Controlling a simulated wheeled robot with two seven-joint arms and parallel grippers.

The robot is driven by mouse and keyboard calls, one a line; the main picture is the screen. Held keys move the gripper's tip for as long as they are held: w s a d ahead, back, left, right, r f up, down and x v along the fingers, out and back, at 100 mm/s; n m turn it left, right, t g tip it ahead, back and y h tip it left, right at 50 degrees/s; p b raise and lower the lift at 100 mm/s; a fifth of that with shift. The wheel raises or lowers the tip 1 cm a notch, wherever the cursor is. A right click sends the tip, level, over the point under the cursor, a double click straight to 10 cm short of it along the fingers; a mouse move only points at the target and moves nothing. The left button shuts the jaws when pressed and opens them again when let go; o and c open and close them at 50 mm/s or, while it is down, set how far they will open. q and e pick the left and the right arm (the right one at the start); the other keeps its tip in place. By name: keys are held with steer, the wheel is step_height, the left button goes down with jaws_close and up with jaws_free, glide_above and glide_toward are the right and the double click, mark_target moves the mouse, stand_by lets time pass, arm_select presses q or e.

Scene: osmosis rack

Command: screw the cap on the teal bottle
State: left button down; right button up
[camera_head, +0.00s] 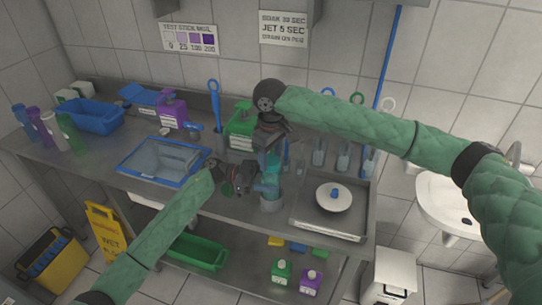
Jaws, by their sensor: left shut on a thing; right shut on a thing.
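The teal bottle (272,168) stands upright near the front edge of the steel counter, in or on a grey round holder (271,204). My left gripper (262,186) comes in from the left, low down, and is shut on the side of the bottle. My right gripper (270,147) points down from above, right over the bottle's top, and is shut. The cap is hidden between its dark fingers, so I cannot tell how it sits on the bottle's neck.
A blue-rimmed clear tray (128,172) lies left of the bottle. A green jug (241,118) and purple jug (175,110) stand behind. Several hanging tools line the wall.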

steer(key=shift+w+m, duration=0.1)
steer(key=shift+m, duration=0.3)
steer(key=o, duration=1.1)
steer(key=shift+c, duration=0.2)
steer(key=shift+r, duration=0.15)
steer(key=shift+r, duration=2.1)
